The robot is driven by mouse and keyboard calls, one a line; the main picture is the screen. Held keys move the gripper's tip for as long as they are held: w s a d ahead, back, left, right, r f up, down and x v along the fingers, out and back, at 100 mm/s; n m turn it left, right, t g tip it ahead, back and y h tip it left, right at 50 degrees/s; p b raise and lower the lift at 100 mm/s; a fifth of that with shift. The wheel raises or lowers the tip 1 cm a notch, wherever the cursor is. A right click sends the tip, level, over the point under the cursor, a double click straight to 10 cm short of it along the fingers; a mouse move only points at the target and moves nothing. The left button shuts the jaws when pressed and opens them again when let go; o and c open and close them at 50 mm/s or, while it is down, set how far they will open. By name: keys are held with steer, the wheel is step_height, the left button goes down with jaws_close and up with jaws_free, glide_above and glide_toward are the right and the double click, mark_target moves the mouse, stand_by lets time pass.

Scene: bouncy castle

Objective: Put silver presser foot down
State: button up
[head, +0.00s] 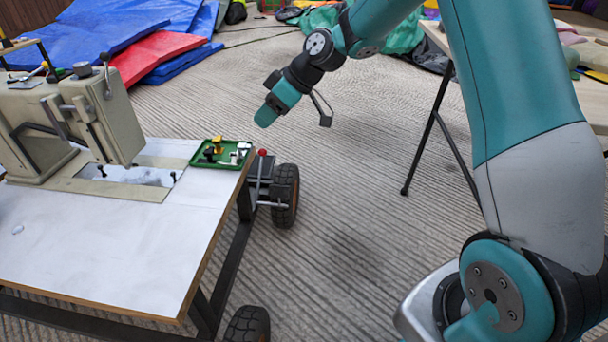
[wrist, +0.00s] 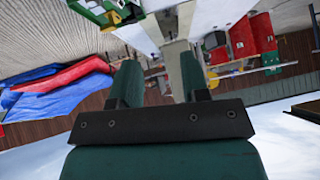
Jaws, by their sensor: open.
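My gripper (head: 266,119) hangs in the air to the right of the sewing table, higher than its top. In the wrist view its two fingers (wrist: 161,80) are apart with nothing held between them. A small green tray (head: 197,164) sits at the table's far right corner with several small parts in it, yellow, black and pale. A pale or silvery part (head: 234,158) lies at its right side; it is too small to tell whether it is the silver presser foot. The tray also shows at the top left of the wrist view (wrist: 88,13).
A beige sewing machine (head: 108,120) stands on the white table (head: 90,240), left of the tray. A red knob (head: 262,152) sticks up beside the table's right edge. A folding table (head: 592,98) stands at the right. The floor between is clear.

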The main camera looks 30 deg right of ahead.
steer(key=s+a+r+g+h, duration=0.1)
steer(key=s+a+r, duration=0.2)
steer(key=s, duration=0.3)
steer(key=s+a+r+g, duration=0.1)
steer(key=s+a+r, duration=0.25)
steer(key=s, duration=0.25)
steer(key=s+a+m+g+h, duration=0.1)
steer(key=s+m+g+h, duration=0.1)
steer(key=s, duration=2)
steer(key=shift+a+m, duration=0.4)
steer(key=shift+m, duration=0.2)
